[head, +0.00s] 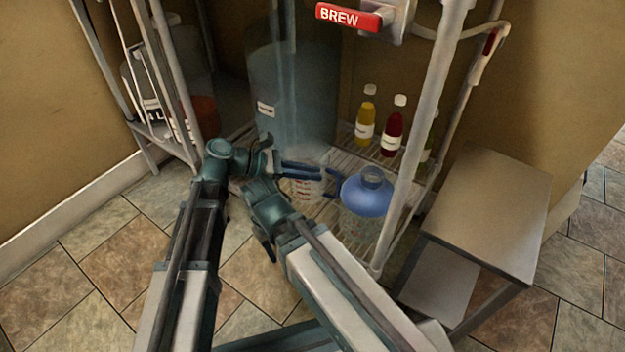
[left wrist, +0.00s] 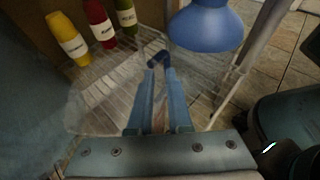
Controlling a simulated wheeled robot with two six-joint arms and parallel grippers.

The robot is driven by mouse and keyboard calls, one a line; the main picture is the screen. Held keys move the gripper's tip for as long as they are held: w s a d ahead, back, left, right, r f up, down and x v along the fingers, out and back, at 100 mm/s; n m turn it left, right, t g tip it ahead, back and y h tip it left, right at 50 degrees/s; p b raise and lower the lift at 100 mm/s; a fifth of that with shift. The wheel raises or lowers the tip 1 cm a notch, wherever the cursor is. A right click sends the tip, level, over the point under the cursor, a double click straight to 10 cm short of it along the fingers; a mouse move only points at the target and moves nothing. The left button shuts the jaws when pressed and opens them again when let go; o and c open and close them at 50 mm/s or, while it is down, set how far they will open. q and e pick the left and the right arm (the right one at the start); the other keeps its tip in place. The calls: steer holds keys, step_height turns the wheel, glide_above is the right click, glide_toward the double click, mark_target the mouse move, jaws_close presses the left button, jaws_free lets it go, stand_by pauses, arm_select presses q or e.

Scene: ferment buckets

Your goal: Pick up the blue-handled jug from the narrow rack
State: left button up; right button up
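The blue-handled jug (head: 305,190) is clear with red marks and stands on the low wire shelf of the narrow rack. Its dark blue handle (head: 331,183) faces right. My left gripper (head: 322,174) reaches in from the left across the jug's top to the handle. In the left wrist view its two blue fingers (left wrist: 160,72) lie close together with a narrow gap, their tips at the handle (left wrist: 158,58). They look shut on it, though the contact is partly hidden. The jug's clear body barely shows there.
A blue-topped clear vessel (head: 368,196) stands close right of the jug. Several bottles, including a yellow one (head: 366,115) and a red one (head: 393,127), stand behind. A large bluish container (head: 290,95) and a white rack post (head: 418,130) flank the space. A small table (head: 490,210) is at right.

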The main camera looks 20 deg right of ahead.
arm_select(q)
jaws_close()
stand_by(0.9)
stand_by(0.4)
